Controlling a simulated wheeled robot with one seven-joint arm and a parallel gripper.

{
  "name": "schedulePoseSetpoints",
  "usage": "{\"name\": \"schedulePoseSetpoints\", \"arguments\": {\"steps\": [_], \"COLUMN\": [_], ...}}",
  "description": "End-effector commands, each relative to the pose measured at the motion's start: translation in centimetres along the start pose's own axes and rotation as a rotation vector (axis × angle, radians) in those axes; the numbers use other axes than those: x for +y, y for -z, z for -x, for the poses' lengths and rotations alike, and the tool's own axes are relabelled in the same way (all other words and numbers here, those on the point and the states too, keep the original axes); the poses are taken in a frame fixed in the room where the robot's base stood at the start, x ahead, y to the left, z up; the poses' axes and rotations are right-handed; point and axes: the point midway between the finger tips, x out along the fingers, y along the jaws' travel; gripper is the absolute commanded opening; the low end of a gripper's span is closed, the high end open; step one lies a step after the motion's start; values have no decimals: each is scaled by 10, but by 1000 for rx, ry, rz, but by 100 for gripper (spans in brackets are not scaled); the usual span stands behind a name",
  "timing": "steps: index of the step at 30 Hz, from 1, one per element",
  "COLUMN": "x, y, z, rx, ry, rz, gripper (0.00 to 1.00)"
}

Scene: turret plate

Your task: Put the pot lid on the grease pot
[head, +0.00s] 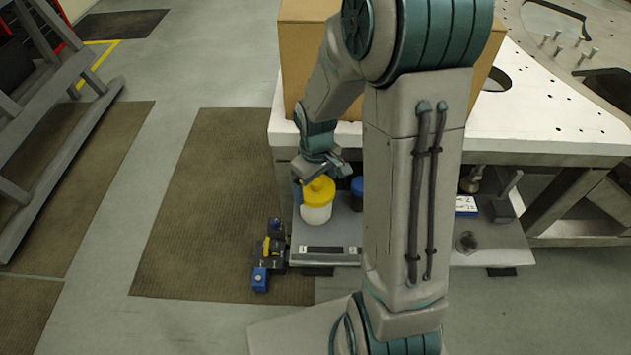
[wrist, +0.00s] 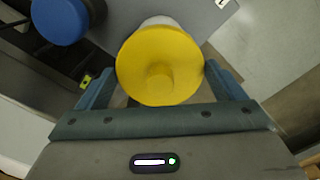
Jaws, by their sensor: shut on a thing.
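The yellow pot lid (head: 319,189), round with a small knob, sits over the white grease pot (head: 316,214) on the low grey shelf. In the wrist view the lid (wrist: 160,52) fills the space between my fingers, and a sliver of the white pot (wrist: 157,21) shows behind its far edge. My gripper (head: 320,177) is shut on the lid, with one finger on each side of it (wrist: 161,88). The lid looks roughly level and lined up with the pot. I cannot tell whether its rim touches the pot all round.
A blue-topped container (head: 357,187) stands just right of the pot. A cardboard box (head: 300,60) stands on the white plate (head: 560,115) above. A dark round piece (head: 466,242) and a blue-and-white box (head: 466,205) lie farther right. Blue and black gear (head: 262,270) is left of the shelf.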

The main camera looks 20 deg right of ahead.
Motion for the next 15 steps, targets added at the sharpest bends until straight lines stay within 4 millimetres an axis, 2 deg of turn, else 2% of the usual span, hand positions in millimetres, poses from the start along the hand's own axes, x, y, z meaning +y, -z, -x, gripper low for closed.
{"name": "schedulePoseSetpoints", "arguments": {"steps": [15], "x": [0], "y": [0], "z": [-9], "rx": [0], "ry": [0], "rz": [0], "gripper": [67]}}
